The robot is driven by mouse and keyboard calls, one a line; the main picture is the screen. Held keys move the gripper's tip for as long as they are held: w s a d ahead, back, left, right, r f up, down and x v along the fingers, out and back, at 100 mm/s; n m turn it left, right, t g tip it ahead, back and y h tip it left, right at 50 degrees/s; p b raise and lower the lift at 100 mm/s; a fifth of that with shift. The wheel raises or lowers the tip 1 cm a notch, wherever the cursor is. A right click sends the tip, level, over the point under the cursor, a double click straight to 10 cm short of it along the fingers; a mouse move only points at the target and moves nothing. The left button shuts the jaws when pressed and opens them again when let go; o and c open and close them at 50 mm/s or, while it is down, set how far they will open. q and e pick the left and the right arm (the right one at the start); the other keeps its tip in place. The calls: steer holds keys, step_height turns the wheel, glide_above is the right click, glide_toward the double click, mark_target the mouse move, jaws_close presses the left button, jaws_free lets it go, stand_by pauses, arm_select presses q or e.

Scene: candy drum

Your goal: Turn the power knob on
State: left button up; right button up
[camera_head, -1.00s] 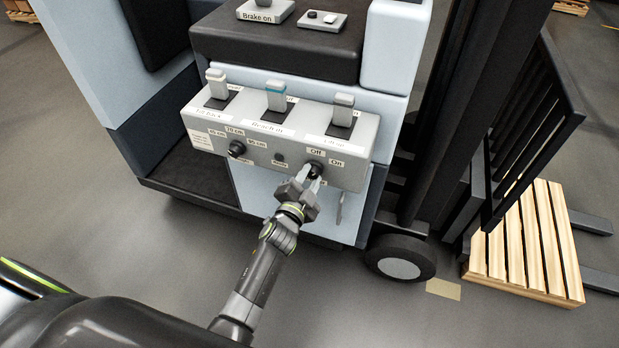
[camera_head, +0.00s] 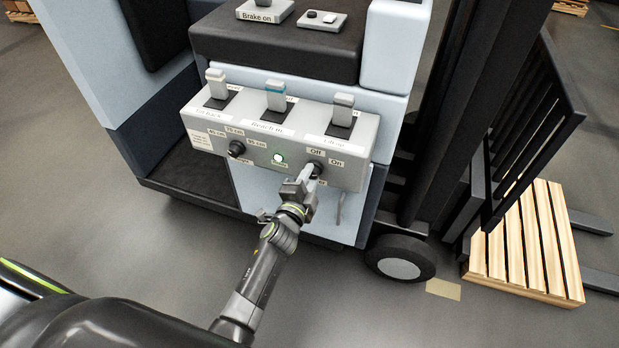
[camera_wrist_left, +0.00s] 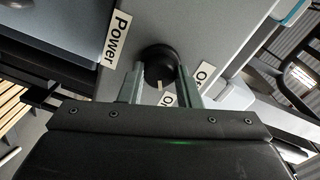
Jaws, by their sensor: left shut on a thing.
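In the left wrist view the knob (camera_wrist_left: 158,62) shows between the fingers, beside a "Power" label (camera_wrist_left: 115,40). A white mark on it points between the fingers; the two other labels are partly covered. My left gripper (camera_head: 309,176) is shut on the knob, with a finger on either side in the left wrist view (camera_wrist_left: 160,84). My right gripper is not in view.
Three levers, including a blue-banded one (camera_head: 275,95), rise from the panel's top. Another black knob (camera_head: 236,148) sits at its left. A wheel (camera_head: 400,263) and a wooden pallet (camera_head: 530,245) are at the right.

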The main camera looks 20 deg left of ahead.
arm_select(q)
steer(key=o, duration=1)
steer(key=shift+c, duration=0.2)
steer(key=shift+s, duration=0.1)
steer(key=shift+s, duration=0.35)
steer(key=s+p, duration=0.4)
steer(key=s, duration=1.2)
steer(key=shift+s+a+r, duration=0.3)
steer(key=shift+a, duration=0.15)
